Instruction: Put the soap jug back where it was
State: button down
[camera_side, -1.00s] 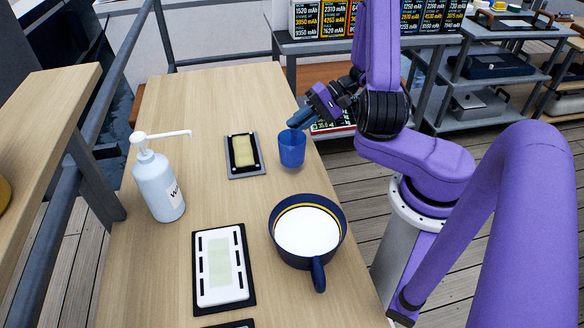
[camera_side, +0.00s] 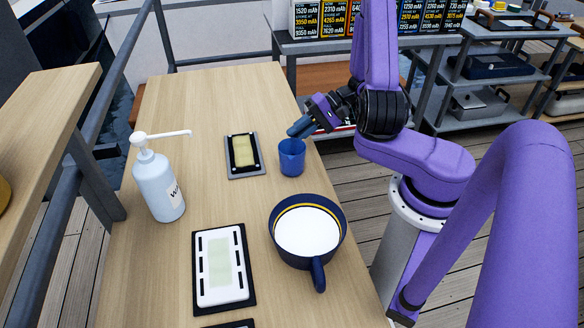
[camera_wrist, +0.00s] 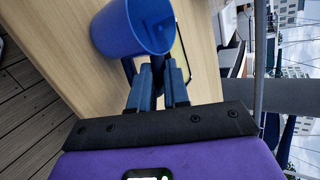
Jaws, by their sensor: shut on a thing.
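The small blue jug (camera_side: 292,160) is upright at the right side of the table, just right of the sponge tray. It also shows in the wrist view (camera_wrist: 120,32), close in front of the fingers. My gripper (camera_side: 297,131) is at the jug's far upper side. In the wrist view my gripper's fingers (camera_wrist: 158,80) are close together at the jug's near side, shut on its handle; the grip itself is mostly hidden. I cannot tell whether the jug's base touches the table.
A white pump bottle (camera_side: 158,185) stands at the left. A yellow sponge (camera_side: 244,152) lies in a dark tray (camera_side: 246,175). A navy handled pot (camera_side: 318,262) with white contents and a white panel (camera_side: 204,270) are nearer the camera. The far table is clear.

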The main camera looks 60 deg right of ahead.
jog(key=shift+f, duration=0.35)
jog(key=c, duration=0.7)
grip_release()
jog(key=shift+d, duration=0.1)
jog(key=v, duration=1.7)
jog(key=shift+r, duration=0.15)
